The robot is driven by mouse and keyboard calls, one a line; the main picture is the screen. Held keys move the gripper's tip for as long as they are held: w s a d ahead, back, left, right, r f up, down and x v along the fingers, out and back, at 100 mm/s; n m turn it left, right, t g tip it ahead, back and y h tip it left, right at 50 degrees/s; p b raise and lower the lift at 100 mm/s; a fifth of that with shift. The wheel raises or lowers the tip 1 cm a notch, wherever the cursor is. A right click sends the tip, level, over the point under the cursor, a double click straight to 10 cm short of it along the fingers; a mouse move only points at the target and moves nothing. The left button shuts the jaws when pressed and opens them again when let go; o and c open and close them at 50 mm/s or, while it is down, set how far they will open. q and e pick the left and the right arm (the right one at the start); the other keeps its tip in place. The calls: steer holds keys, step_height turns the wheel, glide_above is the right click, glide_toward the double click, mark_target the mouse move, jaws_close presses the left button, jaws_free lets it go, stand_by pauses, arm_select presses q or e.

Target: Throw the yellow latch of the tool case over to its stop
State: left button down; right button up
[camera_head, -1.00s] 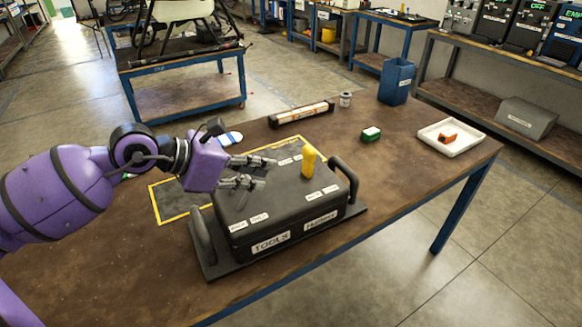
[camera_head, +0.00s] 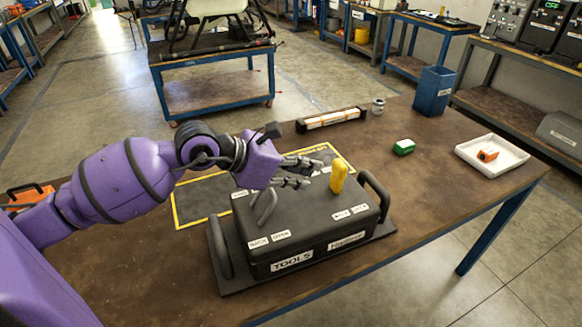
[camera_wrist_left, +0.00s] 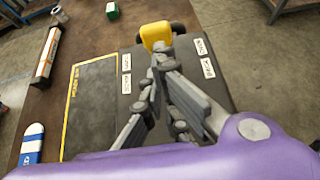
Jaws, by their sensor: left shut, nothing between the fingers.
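The black tool case (camera_head: 300,235) sits on the brown table, its front labelled TOOLS. The yellow latch (camera_head: 338,176) stands up, nearly upright, from the right part of the lid. White labels lie on the lid on both sides of it; I cannot read them. My left gripper (camera_head: 314,174) is shut and empty, low over the lid, just left of the latch. In the left wrist view the fingertips (camera_wrist_left: 160,56) are right beside the yellow latch (camera_wrist_left: 155,35); I cannot tell whether they touch. My right gripper is not in view.
The case has black handles at its left (camera_head: 220,248) and right (camera_head: 376,192) ends, and a grey bar (camera_head: 265,208) rises from the lid. A green box (camera_head: 403,147), a white tray (camera_head: 492,156) and a blue bin (camera_head: 433,92) stand further right. The front right tabletop is clear.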

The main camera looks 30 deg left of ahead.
mark_target(333, 178)
arm_select(q)
steer(key=shift+x, duration=1.95)
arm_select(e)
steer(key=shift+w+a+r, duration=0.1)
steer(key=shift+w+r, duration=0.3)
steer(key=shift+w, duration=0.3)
arm_select(q)
steer(key=shift+w+r+p, duration=0.15)
steer(key=shift+r+p, duration=0.1)
steer(key=shift+p, duration=0.15)
steer(key=shift+w+d+g, duration=0.1)
steer(key=shift+g, duration=0.2)
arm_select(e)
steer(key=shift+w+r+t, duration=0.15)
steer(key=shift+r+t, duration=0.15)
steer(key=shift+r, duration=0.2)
